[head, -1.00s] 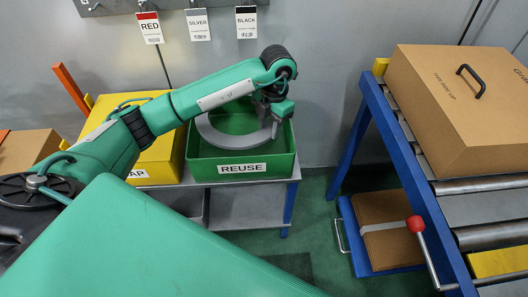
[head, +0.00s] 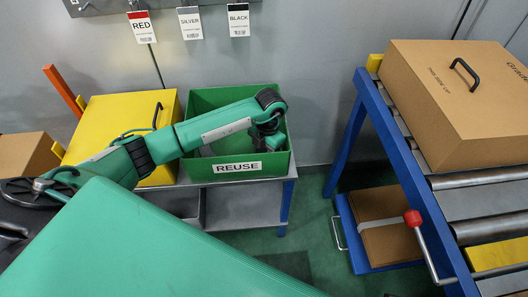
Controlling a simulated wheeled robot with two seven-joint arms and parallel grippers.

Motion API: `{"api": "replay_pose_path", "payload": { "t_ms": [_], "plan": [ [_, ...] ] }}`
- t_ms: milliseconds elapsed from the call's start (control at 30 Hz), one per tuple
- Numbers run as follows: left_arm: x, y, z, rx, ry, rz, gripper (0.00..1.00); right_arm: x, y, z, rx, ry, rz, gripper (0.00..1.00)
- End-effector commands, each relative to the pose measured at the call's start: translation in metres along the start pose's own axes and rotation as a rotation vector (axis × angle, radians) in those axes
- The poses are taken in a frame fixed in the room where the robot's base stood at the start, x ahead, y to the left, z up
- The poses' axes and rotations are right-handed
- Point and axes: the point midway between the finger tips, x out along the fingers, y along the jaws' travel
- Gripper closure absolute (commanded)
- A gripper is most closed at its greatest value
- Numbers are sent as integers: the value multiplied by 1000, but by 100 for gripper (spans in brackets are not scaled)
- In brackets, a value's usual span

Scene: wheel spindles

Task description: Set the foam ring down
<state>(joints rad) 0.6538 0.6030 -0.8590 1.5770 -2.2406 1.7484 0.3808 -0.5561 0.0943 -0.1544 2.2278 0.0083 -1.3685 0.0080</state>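The green bin labelled REUSE (head: 190,171) stands on a grey metal stand. My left arm reaches over its front left part, and my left gripper (head: 262,137) points down inside the bin. The fingertips are hidden, so I cannot see whether they are open or shut. A small piece of grey, apparently the foam ring (head: 207,150), shows low in the bin under my arm. Most of the ring is hidden. I cannot tell whether it touches the bin floor. My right gripper is not in view.
Red, silver and black tags hang on the wall behind. At right, a roller conveyor with a blue frame (head: 352,150) carries a large cardboard box (head: 455,125). A blue tray with cardboard (head: 388,222) lies below it.

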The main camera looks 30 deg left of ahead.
Motion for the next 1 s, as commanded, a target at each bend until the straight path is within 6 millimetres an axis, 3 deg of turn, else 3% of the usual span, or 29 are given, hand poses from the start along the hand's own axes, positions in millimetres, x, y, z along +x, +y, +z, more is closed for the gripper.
{"api": "replay_pose_path", "payload": {
  "t_ms": [200, 233, 333, 733, 1000],
  "plan": [
    [3, 0, 0, 0, 0, 1, 87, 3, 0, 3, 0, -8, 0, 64],
    [3, 0, 0, 0, 0, 0, 63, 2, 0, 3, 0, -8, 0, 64],
    [2, 0, 0, 0, 0, 0, 44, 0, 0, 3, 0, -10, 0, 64],
    [-4, 0, 0, 0, -2, 0, 44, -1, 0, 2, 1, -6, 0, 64],
    [-58, 1, 1, 1, -6, 2, 44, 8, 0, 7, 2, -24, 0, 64]
  ]
}}
